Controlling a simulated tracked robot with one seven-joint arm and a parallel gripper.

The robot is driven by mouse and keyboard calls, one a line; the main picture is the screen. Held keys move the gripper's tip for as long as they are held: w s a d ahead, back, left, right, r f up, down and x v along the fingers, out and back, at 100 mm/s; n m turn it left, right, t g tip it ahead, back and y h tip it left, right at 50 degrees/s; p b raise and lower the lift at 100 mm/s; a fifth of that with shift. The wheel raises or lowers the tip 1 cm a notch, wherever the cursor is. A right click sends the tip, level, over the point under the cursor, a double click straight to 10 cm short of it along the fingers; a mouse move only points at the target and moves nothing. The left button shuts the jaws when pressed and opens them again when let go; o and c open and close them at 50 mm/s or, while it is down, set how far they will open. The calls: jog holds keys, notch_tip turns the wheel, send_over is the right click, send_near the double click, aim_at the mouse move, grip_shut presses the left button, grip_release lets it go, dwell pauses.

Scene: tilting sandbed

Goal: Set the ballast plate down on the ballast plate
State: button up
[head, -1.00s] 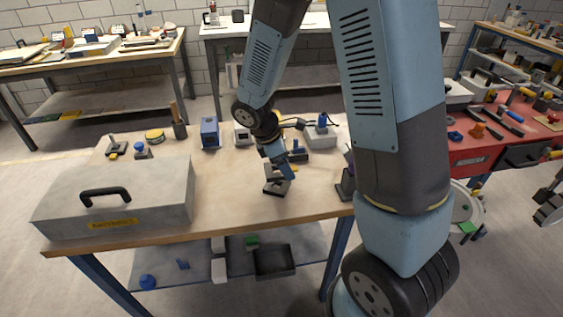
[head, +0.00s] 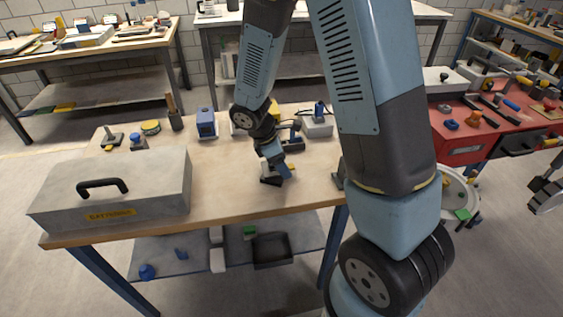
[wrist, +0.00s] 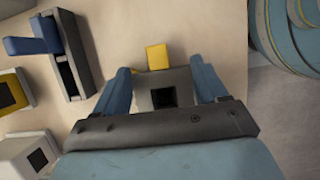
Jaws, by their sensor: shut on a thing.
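My gripper (head: 275,168) is low over the front middle of the wooden bench. In the wrist view its two blue fingers (wrist: 162,88) are shut on a grey ballast plate (wrist: 180,78) with a dark square opening. The other ballast plate (head: 270,181) shows as a small dark shape on the bench, right under the gripper in the head view. The gripper and held plate partly hide it. Whether the two plates touch, I cannot tell.
A yellow block (wrist: 157,57) lies just beyond the held plate in the wrist view. A large grey case (head: 110,192) stands on the bench's left. Several small devices, including a blue box (head: 206,124), stand along the back. Bare wood lies left of the gripper.

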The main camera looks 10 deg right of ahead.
jog(key=shift+f, duration=0.4)
dwell(0.9)
jog(key=o, duration=1.1)
jog(key=shift+r, duration=4)
